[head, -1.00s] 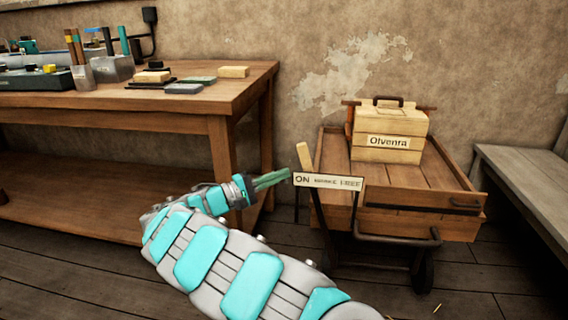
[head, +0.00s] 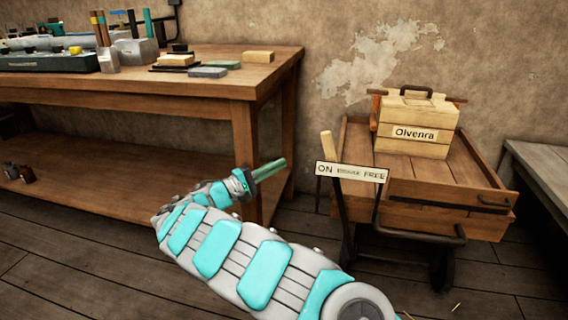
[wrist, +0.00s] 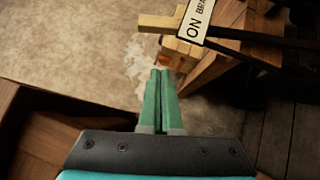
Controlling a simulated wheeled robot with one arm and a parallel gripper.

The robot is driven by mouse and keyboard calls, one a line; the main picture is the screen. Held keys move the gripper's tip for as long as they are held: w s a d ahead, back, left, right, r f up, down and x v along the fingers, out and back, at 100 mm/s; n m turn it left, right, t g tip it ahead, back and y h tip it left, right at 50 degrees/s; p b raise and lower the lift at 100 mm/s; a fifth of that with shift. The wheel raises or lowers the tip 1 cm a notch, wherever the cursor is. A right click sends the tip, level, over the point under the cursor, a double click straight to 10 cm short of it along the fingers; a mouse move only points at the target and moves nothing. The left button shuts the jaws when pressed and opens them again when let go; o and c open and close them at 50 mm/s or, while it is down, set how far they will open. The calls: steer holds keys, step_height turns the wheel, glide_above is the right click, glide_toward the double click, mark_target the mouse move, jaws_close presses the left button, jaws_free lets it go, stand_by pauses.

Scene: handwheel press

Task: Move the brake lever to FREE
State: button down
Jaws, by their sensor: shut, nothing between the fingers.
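The brake lever (head: 329,147) has a pale wooden grip on a dark shaft and stands at the front left of a wooden cart. Its grip rises at the ON end of a white plate (head: 352,172) lettered ON, BRAKE, FREE. FREE is at the plate's right end. My gripper (head: 284,162) has green fingers, shut and empty, left of the lever and apart from it.
The wooden cart (head: 440,212) carries a wooden box (head: 418,120) labelled Olvenra. A workbench (head: 200,85) with blocks and tools stands at the left, behind my arm. A grey bench (head: 545,165) is at the right. The floor at the lower left is clear.

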steer(key=w+d+r, duration=0.2)
steer(key=d, duration=0.8)
steer(key=shift+w+d+r, duration=0.2)
steer(key=shift+r, duration=0.1)
steer(key=shift+d, duration=0.1)
